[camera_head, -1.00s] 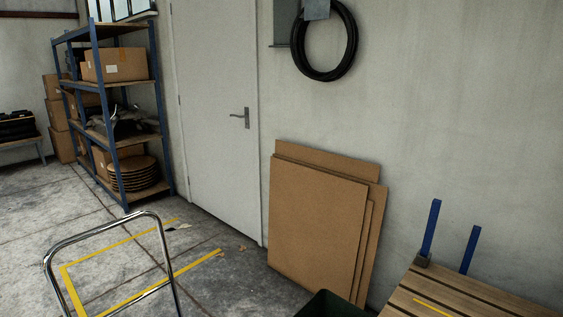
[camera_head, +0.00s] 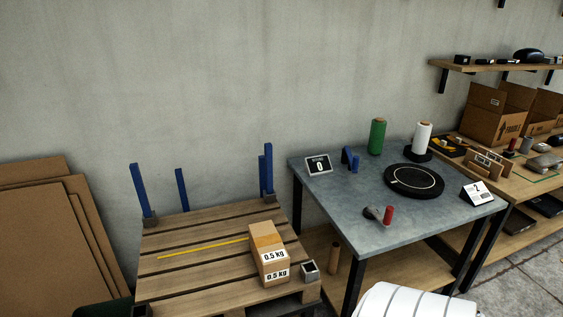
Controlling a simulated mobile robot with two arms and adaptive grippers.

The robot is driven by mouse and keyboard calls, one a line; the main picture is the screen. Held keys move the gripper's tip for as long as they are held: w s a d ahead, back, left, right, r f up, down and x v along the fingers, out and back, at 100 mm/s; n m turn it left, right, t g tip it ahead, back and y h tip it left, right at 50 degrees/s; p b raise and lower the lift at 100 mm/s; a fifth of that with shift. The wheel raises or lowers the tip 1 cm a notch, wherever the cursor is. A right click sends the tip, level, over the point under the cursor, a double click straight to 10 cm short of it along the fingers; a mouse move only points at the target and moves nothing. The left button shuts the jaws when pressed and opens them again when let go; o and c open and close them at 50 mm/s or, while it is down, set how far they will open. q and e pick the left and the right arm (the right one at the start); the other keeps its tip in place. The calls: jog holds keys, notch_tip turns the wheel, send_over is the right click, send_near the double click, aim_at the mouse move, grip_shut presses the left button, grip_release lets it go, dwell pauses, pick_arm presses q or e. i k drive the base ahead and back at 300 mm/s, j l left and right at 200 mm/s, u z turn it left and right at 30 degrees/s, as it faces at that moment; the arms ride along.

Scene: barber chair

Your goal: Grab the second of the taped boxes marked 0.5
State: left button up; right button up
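One taped cardboard box (camera_head: 266,236) stands on the slatted wooden pallet top, near its right front corner. I cannot make out a second separate box marked 0.5. Neither of my grippers is in view.
The slatted pallet (camera_head: 200,280) has blue corner posts and a yellow line; its left part is bare. A grey-topped table (camera_head: 340,205) to the right holds a black round plate (camera_head: 413,181), rolls and a display. A white striped object (camera_head: 415,302) stands in front. Cardboard sheets (camera_head: 50,235) lean left.

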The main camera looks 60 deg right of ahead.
aim_at(272, 258)
jog(key=z, duration=1.6)
jog(key=i+j+u, duration=0.1)
jog(key=i+u, duration=0.2)
jog(key=i, duration=0.4)
